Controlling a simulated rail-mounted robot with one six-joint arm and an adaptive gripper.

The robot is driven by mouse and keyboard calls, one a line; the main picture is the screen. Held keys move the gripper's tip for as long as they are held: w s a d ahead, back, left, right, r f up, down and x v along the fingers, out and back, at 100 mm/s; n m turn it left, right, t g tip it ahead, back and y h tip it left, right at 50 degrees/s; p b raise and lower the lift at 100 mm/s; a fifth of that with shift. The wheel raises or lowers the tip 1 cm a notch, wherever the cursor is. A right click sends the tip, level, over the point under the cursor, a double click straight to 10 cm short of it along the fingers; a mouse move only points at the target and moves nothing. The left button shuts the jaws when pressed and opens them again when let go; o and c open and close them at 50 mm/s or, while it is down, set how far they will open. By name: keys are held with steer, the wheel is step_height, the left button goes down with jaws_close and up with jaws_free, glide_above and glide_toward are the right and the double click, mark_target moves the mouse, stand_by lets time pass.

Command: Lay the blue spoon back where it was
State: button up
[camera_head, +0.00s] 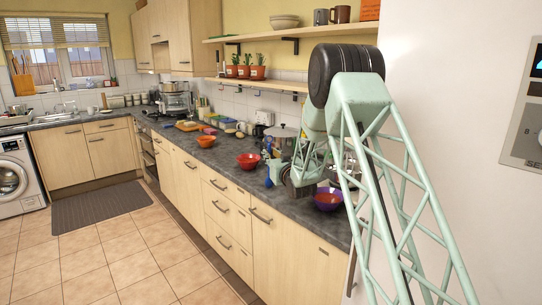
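The blue spoon (268,181) shows at the left side of my arm's end, upright, with a blue part low near the counter's front edge and more blue higher up. My gripper (274,168) is small in this view and points left, at the spoon's middle. The spoon stands upright with no other support in view, so my gripper appears shut on it. The fingers are too small to make out clearly, and my arm hides part of the counter behind.
A shelf (290,34) hangs above. The tiled floor is open at left.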

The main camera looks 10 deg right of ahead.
steer(key=shift+r, duration=0.25)
stand_by(0.3)
steer(key=s+d+p, duration=0.1)
steer(key=s, duration=1.1)
steer(key=shift+d+p, duration=0.2)
steer(key=shift+p, duration=0.1)
steer(key=shift+r, duration=0.1)
stand_by(0.5)
steer(key=s+r+g+h, duration=0.15)
steer(key=s+r, duration=0.25)
steer(key=s, duration=0.4)
steer(key=s+r+m+g, duration=0.1)
steer(key=s+r+g, duration=0.3)
steer(key=s, duration=0.5)
steer(key=s+r+g+h, duration=0.1)
steer(key=s+r, duration=0.4)
steer(key=s, duration=0.3)
steer(key=s+a+g, duration=0.1)
steer(key=s+g, duration=0.2)
steer(key=s, duration=2.2)
steer(key=s+a+f+g, duration=0.1)
steer(key=s+g, duration=0.3)
steer(key=s, duration=2.2)
steer(key=shift+a+f, duration=0.3)
steer(key=shift+a, duration=0.25)
